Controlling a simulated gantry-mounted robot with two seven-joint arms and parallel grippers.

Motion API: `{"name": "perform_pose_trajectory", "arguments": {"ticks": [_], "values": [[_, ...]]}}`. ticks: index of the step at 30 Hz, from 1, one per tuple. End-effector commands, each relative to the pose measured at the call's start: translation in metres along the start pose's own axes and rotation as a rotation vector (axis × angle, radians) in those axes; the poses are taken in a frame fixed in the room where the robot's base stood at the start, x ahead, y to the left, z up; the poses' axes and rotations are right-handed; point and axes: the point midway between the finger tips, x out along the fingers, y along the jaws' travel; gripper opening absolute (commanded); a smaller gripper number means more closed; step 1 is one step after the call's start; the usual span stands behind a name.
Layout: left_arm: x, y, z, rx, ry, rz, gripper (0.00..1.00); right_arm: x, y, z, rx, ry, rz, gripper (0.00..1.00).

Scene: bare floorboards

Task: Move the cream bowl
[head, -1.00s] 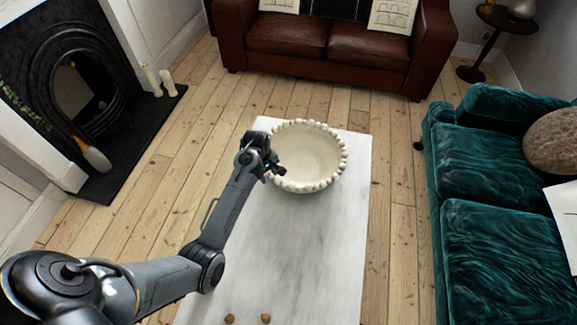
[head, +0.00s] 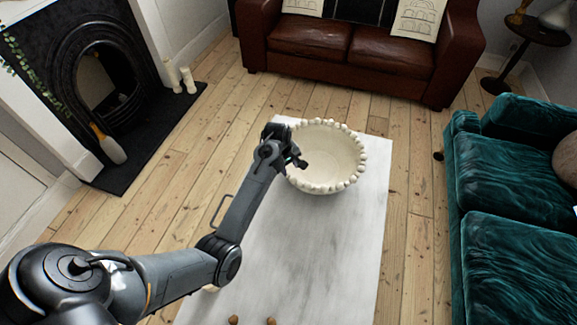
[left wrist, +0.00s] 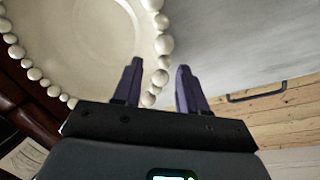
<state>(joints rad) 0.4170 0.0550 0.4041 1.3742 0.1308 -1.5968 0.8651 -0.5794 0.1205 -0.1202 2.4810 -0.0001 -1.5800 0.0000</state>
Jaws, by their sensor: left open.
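The cream bowl (head: 328,160), with a rim of round beads, stands upright on the far part of a pale table (head: 310,250). My left gripper (head: 296,160) is at the bowl's left rim in the head view. In the left wrist view the bowl (left wrist: 90,40) fills the upper left. The two fingers of my left gripper (left wrist: 158,85) are open and point at its beaded rim. One finger overlaps the rim in the picture and the other lies over the table; I cannot tell whether either touches. My right gripper is not in view.
Two small brown round things (head: 252,321) lie at the table's near end. A brown leather sofa (head: 350,50) stands beyond the table and a teal sofa (head: 510,200) to the right. A fireplace (head: 95,90) is at the left. The table's middle is clear.

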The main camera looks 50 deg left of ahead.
Motion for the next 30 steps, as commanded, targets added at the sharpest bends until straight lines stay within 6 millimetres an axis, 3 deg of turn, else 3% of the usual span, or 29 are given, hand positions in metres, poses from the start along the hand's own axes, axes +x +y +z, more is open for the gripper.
{"name": "perform_pose_trajectory", "arguments": {"ticks": [18, 30], "values": [[0.088, -0.001, 0.000, -0.001, 0.000, -0.001, 0.42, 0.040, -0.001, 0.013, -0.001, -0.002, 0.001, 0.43], [0.102, -0.001, 0.000, 0.000, 0.000, 0.000, 0.42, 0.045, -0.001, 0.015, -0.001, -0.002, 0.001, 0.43]]}}
